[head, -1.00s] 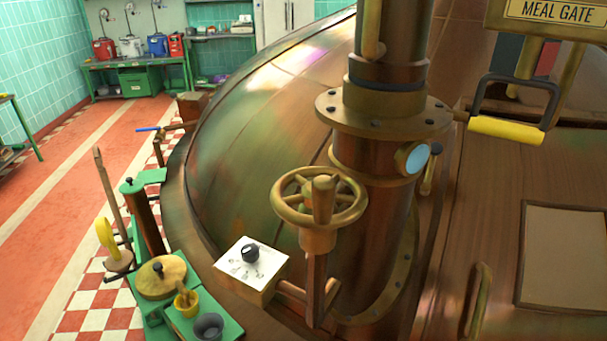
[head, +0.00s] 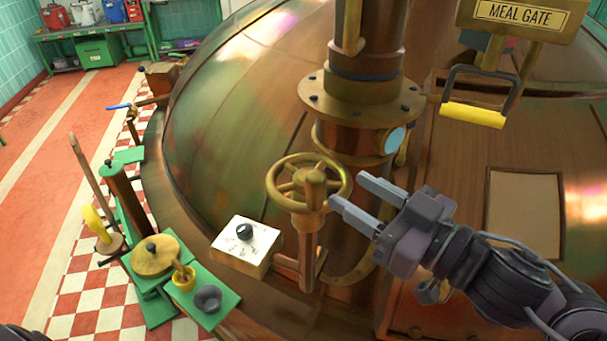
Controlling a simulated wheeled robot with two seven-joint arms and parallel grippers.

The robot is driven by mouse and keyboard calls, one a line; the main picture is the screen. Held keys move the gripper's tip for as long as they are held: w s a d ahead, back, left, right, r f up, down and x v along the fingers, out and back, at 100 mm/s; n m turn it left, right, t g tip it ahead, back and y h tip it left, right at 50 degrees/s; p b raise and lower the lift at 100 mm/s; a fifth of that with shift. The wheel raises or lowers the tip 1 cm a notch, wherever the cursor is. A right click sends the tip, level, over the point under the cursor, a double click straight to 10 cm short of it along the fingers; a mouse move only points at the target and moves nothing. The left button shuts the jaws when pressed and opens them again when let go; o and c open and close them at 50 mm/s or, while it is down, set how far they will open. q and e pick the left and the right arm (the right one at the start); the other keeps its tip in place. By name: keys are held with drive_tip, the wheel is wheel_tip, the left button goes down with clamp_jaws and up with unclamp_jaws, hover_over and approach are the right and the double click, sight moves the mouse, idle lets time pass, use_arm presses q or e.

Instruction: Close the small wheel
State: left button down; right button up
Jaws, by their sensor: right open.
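The small wheel (head: 287,171) is a brass spoked handwheel on a copper stem in the middle of the head view, in front of the thick vertical pipe. A thick brass handle stands up from its rim at the near right. My right gripper (head: 345,197) comes in from the right, its two grey fingers apart and pointing left at the wheel's right side. The fingertips are close to the rim and handle; I cannot tell whether they touch. Nothing is between the fingers. A small dark part of my own body shows at the bottom left; my left gripper does not show.
A white dial box (head: 246,244) with a black knob stands just left of the wheel stem. The flanged copper pipe (head: 361,100) rises behind the wheel. A yellow handle (head: 473,115) hangs under the meal gate sign (head: 513,14). A green stand (head: 205,290) with cups is at the lower left.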

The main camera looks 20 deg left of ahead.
sight(324, 190)
drive_tip(key=s+g, duration=0.1)
drive_tip(key=s+a+n+g, duration=0.1)
drive_tip(key=shift+a+r+n+g+y, duration=0.1)
drive_tip(key=shift+r+n+g+y, duration=0.2)
drive_tip(key=p+x, duration=0.2)
drive_tip(key=x, duration=0.4)
drive_tip(key=shift+w+a, duration=0.2)
drive_tip(key=shift+a, duration=0.45)
clamp_jaws()
